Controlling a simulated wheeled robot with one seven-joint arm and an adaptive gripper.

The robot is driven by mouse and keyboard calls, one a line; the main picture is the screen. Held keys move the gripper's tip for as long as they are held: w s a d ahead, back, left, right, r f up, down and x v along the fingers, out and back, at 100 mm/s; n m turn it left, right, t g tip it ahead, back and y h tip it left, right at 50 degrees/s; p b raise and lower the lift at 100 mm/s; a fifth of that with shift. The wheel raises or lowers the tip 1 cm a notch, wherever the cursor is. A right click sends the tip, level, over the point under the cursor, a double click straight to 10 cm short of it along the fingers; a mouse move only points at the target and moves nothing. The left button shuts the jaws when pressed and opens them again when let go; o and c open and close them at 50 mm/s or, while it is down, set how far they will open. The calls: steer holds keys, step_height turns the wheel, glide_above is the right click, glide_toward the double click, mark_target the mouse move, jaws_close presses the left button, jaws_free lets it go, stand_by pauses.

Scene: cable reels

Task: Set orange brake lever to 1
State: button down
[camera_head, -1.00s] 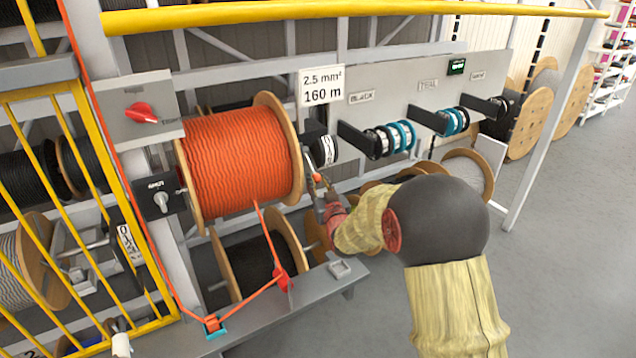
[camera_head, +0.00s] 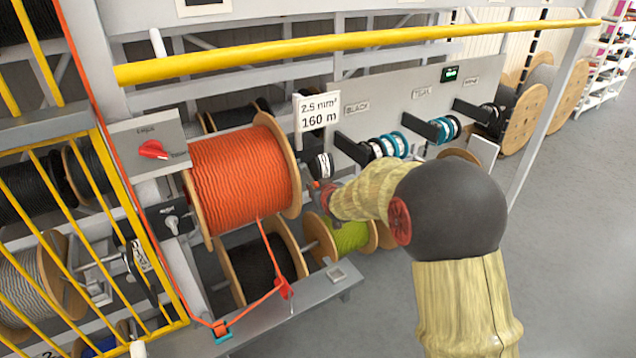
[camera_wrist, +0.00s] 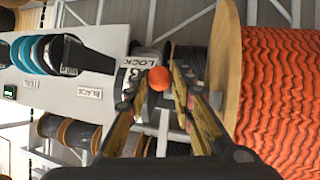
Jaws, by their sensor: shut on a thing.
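The orange brake lever shows as a round orange knob (camera_wrist: 159,78) between the fingertips of my gripper (camera_wrist: 160,86) in the wrist view. My gripper is shut on this knob. Behind it is a pale dial plate (camera_wrist: 139,64) with black lettering, "LOCK" and a number partly readable; the exact setting cannot be told. In the head view my gripper (camera_head: 320,190) is at the right flange of the large orange cable reel (camera_head: 240,180), and the knob is hidden by the fingers. The dial plate (camera_head: 324,164) shows just above the gripper there.
A yellow rail (camera_head: 350,46) crosses above the rack. A grey panel with a red switch (camera_head: 153,150) and a black switch box (camera_head: 173,221) are left of the orange reel. A lime reel (camera_head: 348,236) sits below my wrist. Free floor lies at right.

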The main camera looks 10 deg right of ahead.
mark_target(316, 183)
step_height(316, 183, up, 3)
steer(key=g+p, duration=0.2)
steer(key=p, duration=0.8)
steer(key=shift+r+p, duration=0.1)
steer(key=shift+p, duration=0.2)
steer(key=g+p, duration=0.1)
steer(key=p, duration=0.2)
steer(key=shift+w+r+n+h, duration=0.1)
steer(key=shift+r+n+h, duration=0.2)
steer(key=shift+p, duration=0.55)
steer(key=r+p, duration=0.1)
steer(key=p, duration=0.2)
steer(key=w+r+p, duration=0.1)
steer(key=r+p, duration=0.1)
steer(key=p, duration=0.1)
steer(key=shift+w+a, duration=0.1)
steer(key=shift+a, duration=0.05)
steer(key=shift+w+r+p, duration=0.1)
steer(key=shift+r+p, duration=0.1)
steer(key=shift+p, duration=0.35)
steer(key=c, duration=1.9)
jaws_free()
steer(key=shift+a, duration=0.1)
steer(key=o, duration=0.4)
steer(key=shift+f, duration=0.35)
